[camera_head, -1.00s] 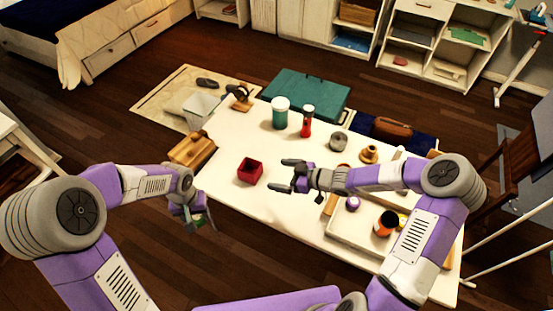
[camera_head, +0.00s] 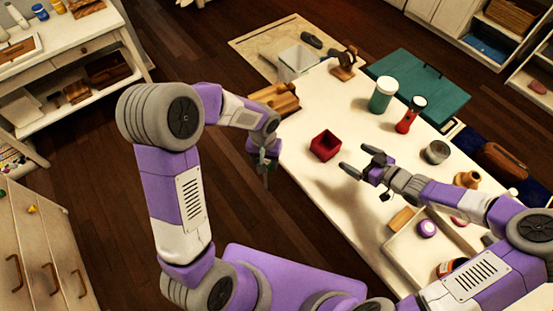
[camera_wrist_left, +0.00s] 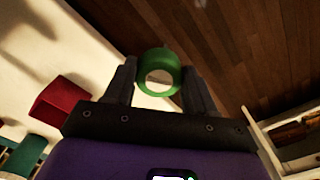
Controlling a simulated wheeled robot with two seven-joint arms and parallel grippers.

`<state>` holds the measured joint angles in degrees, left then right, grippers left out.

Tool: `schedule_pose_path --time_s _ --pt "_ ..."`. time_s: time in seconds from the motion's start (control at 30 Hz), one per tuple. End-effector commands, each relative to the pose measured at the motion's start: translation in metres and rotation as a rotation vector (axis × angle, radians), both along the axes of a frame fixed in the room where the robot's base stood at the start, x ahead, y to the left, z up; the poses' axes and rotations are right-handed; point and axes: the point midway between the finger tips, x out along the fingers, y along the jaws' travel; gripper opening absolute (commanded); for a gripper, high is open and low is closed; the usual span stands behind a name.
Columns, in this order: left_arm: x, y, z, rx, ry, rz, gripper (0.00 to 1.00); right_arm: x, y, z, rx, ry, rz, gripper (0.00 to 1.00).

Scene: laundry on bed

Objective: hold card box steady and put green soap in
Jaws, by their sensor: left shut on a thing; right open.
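A small red open-topped box (camera_head: 326,145), seemingly the card box, stands on the white table (camera_head: 312,190). In the left wrist view the red box (camera_wrist_left: 60,103) lies to the left. My left gripper (camera_wrist_left: 158,80) is shut on a round green thing (camera_wrist_left: 158,56), seemingly the green soap, which looks like a ring with a pale middle. In the head view my left gripper (camera_head: 265,164) hangs just off the table's left edge; the green thing is barely visible there. My right gripper (camera_head: 358,160) is open and empty, right of the red box and apart from it.
A green-and-white jar (camera_head: 382,96), a red flashlight (camera_head: 410,115) and a grey tin (camera_head: 436,152) stand behind the right gripper. A wooden block (camera_head: 275,97) is at the table's left end. A tray (camera_head: 408,245) with several things lies at front right. Table around the red box is clear.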

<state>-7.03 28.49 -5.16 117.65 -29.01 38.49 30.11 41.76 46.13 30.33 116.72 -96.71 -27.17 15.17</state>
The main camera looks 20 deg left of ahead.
Motion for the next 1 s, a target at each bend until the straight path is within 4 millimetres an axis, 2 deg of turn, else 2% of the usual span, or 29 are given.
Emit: schedule_pose_path --time_s 0.27,0.5,0.63,0.8,1.0 --pt "0.069 -0.036 0.022 -0.002 -0.004 0.433 0.24 0.0 0.0 0.0 0.0 0.0 0.0 1.0" --pt "0.119 -0.085 0.047 -0.002 0.0 0.885 0.24 0.0 0.0 0.0 0.0 0.0 0.0 1.0" --pt "0.138 -0.114 0.062 -0.003 0.0 1.121 0.24 0.0 0.0 0.0 0.0 0.0 0.0 1.0" --pt "0.152 -0.147 0.078 -0.001 0.002 1.383 0.24 0.0 0.0 0.0 0.0 0.0 0.0 1.0" --pt "0.158 -0.169 0.089 -0.001 0.003 1.57 0.24 0.0 0.0 0.0 0.0 0.0 0.0 1.0"
